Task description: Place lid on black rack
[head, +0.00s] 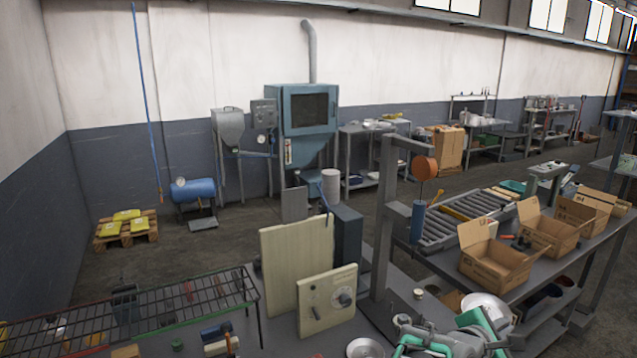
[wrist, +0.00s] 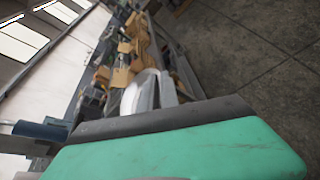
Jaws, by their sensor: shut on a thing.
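The lid (head: 482,302) is a pale, shiny round disc at the lower right of the head view, partly covered by my green and grey arm. My gripper (head: 490,322) is shut on the lid there; the exact finger contact is hard to see. In the wrist view, the grey fingers of my gripper (wrist: 165,88) stand beyond the green housing, with the whitish lid (wrist: 136,93) against them. The black rack (head: 195,287) is a wire shelf at the lower left of the head view, well left of my gripper, with small items showing through and around it.
A beige panel (head: 290,262) and a control box with a knob (head: 328,300) stand between the rack and my arm. A grey post (head: 383,230) rises behind. Another round metal dish (head: 365,348) lies at the bottom edge. Open cardboard boxes (head: 495,262) stand on the right bench.

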